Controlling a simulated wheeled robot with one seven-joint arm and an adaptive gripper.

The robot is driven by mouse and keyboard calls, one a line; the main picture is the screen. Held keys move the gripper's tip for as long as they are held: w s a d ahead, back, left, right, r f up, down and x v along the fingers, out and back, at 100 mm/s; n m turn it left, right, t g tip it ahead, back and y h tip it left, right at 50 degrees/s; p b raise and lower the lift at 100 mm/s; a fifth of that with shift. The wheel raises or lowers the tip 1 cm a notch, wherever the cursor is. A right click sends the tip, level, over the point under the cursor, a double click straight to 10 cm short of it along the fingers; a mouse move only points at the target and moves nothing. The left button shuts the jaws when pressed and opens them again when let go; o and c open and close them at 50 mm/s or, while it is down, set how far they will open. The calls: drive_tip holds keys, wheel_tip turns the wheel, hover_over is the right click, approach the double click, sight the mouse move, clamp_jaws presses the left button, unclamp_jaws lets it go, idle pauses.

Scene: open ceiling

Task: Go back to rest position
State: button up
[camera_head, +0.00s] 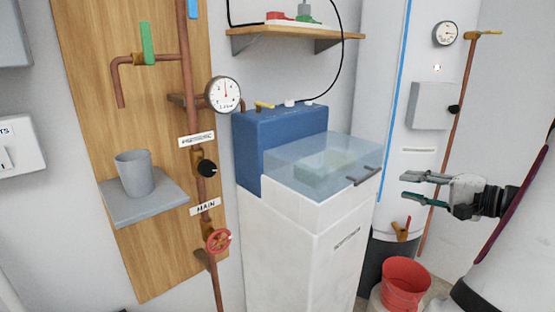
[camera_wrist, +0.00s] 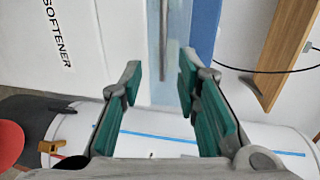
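My gripper (camera_head: 415,188) is at the right of the head view, pointing left towards the softener cabinet. Its two fingers are apart and nothing is between them. The wrist view shows the same open gripper (camera_wrist: 160,88) with green finger pads. Beyond the fingers are the white softener cabinet (camera_head: 295,245) and its clear lid (camera_head: 325,152). The fingertips appear apart from the lid handle (camera_head: 368,175) in the head view.
A white tank (camera_head: 395,100) with a red bucket (camera_head: 405,283) at its foot stands behind my gripper. A wooden shelf (camera_head: 290,33) hangs above the softener. A pipe board (camera_head: 90,60) with a gauge (camera_head: 223,94) and a grey cup (camera_head: 135,175) is at the left.

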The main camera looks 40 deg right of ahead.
drive_tip(key=w+a+r+n+g+y, duration=0.1)
drive_tip(key=w+a+n+g+y, duration=0.3)
drive_tip(key=a, duration=0.7)
drive_tip(key=w+a+r+n+g+y, duration=0.1)
drive_tip(key=w+a+n+g+y, duration=0.3)
drive_tip(key=a, duration=0.6)
drive_tip(key=s+a+f+n+g+h, duration=0.15)
drive_tip(key=s+a+g, duration=0.25)
drive_tip(key=a, duration=0.6)
drive_tip(key=s+a+n+g+h, duration=0.2)
drive_tip(key=s+a+n+g, duration=0.1)
drive_tip(key=a, duration=0.6)
drive_tip(key=s+a+f+n+h, duration=0.15)
drive_tip(key=s+n+h, duration=0.35)
drive_tip(key=s, duration=0.5)
wheel_tip(320, 180, up, 22)
drive_tip(key=t+p, duration=0.3)
drive_tip(key=p, duration=1.6)
drive_tip(key=shift+a+h+p, duration=0.15)
drive_tip(key=shift+h+p, duration=0.25)
drive_tip(key=shift+h, duration=0.05)
